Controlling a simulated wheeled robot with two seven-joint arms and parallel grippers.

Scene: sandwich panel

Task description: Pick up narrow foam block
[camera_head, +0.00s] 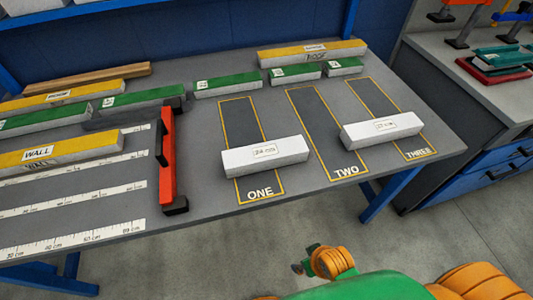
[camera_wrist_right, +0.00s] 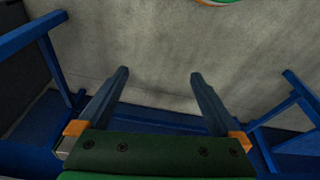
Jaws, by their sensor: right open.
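Two white foam blocks lie on the grey table (camera_head: 200,215) in the head view. One foam block (camera_head: 240,163) lies across the strip marked ONE. The other foam block (camera_head: 360,137) lies across strips TWO and THREE, farther right. Both bear small length labels that are hard to read, and I cannot tell which is the narrow one. My right gripper (camera_wrist_right: 160,75) is open and empty in the right wrist view, with bare floor beyond its fingers. No foam block shows there. My left gripper is not in view.
Green-topped blocks (camera_head: 227,88) and yellow-topped blocks (camera_head: 312,54) line the table's back and left. A red bar with black ends (camera_head: 168,160) stands beside white rulers (camera_head: 75,235). A side bench (camera_head: 440,75) with tools stands right. Blue table legs (camera_wrist_right: 42,40) flank my right gripper.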

